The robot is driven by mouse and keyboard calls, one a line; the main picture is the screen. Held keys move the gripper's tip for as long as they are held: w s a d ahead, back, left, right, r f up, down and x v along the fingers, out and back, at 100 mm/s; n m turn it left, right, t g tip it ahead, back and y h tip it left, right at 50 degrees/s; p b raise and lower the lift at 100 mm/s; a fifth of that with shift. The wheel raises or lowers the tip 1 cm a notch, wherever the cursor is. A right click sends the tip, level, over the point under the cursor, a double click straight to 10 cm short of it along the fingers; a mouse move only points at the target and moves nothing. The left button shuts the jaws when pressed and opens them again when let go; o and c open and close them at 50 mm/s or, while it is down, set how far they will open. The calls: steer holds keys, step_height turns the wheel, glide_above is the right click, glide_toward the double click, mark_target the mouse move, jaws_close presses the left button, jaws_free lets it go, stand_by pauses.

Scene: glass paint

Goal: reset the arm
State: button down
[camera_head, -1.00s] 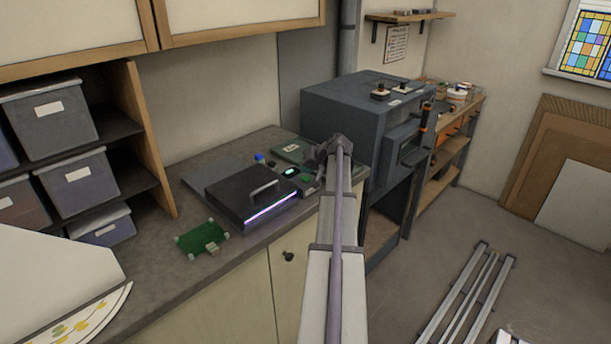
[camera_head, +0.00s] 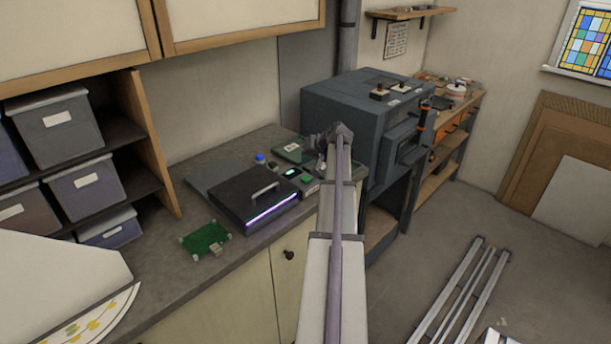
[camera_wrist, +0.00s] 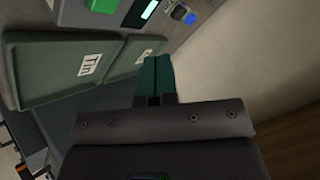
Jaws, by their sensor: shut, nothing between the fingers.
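My gripper (camera_wrist: 153,80) is in the wrist view, with its two dark green fingers together and nothing between them. The fingers themselves are hidden behind the arm in that view.
A black device (camera_head: 252,195) with a handle and a glowing purple edge sits on the counter (camera_head: 160,285). A green board (camera_head: 204,240) lies nearer. A grey kiln (camera_head: 340,105) stands right of my arm. Storage bins (camera_head: 60,130) fill the left shelf. Metal rails (camera_head: 460,295) lie on the floor.

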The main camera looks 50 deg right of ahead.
stand_by(0.6)
steer(key=w+a+n, duration=0.1)
steer(key=w+a, duration=0.1)
steer(key=a, duration=0.4)
steer(key=w+a+f+g+y, duration=0.1)
steer(key=w+a, duration=0.1)
steer(key=a, duration=0.4)
steer(key=w+a+f+n+g, duration=0.1)
steer(key=w+a, duration=0.1)
steer(key=a, duration=0.4)
steer(key=shift+w+a+n+y, duration=0.2)
steer(key=shift+a+n+y, duration=0.1)
steer(key=shift+y, duration=0.1)
steer(key=s+a+f+n+g, duration=0.1)
steer(key=a+n+g, duration=0.1)
steer(key=a, duration=1.3)
steer(key=s+a+f+n+g, duration=0.2)
steer(key=a+g, duration=0.1)
steer(key=a, duration=1.2)
steer(key=s+a+f+n+g+h+b, duration=0.1)
steer(key=s+a+f+b, duration=0.3)
steer(key=s+a, duration=0.6)
steer(key=shift+s+a+f+n+g, duration=0.25)
steer(key=shift+a+n+g, duration=0.35)
steer(key=shift+a+n, duration=0.45)
